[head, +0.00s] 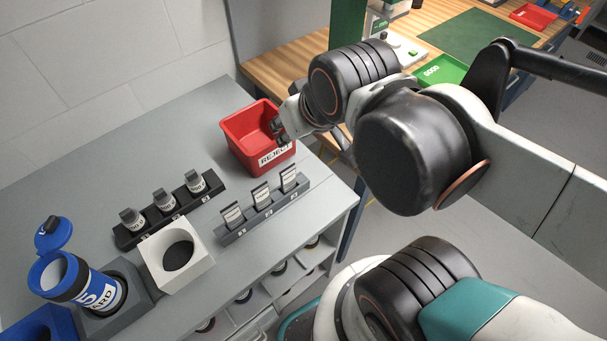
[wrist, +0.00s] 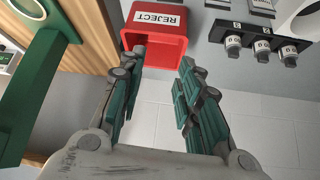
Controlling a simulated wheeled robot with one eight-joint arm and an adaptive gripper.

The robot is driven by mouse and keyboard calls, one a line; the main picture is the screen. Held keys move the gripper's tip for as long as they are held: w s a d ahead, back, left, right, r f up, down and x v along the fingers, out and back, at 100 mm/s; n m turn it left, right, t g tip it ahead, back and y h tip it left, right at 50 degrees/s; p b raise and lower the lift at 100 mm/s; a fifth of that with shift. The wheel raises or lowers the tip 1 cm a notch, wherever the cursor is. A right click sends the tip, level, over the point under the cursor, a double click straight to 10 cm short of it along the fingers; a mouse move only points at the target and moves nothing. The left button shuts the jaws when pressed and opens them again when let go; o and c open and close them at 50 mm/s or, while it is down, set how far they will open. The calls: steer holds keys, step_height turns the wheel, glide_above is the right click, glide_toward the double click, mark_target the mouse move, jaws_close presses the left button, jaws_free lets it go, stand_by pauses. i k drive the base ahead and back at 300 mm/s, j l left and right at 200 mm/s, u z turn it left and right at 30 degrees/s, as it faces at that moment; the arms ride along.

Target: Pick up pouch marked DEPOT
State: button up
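Three flat, dark-topped packets with white labels, which look like pouches, stand in a grey rack in the head view: a left one (head: 232,215), a middle one (head: 261,195) and a right one (head: 289,178). Their print is too small to read, so I cannot tell which is marked DEPOT. My gripper (head: 279,129) is at the right side of the red REJECT bin (head: 262,158), behind the rack. In the wrist view my gripper (wrist: 162,58) is open, with nothing between its fingers, and the red bin (wrist: 157,45) lies beyond the fingertips.
Three round labelled containers (head: 164,200) stand in a black rack (head: 130,238). A white block with a round hole (head: 194,258) sits in front. A blue carrier with open lid (head: 58,273) stands in a grey holder. A wooden bench with a green tray (head: 442,70) is behind right.

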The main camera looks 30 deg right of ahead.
mark_target(287, 176)
steer(key=k+j+u, duration=0.15)
steer(key=k+j, duration=0.15)
steer(key=k, duration=0.2)
steer(key=k+j+u, duration=0.1)
steer(key=k+j, duration=0.25)
steer(key=k, duration=0.1)
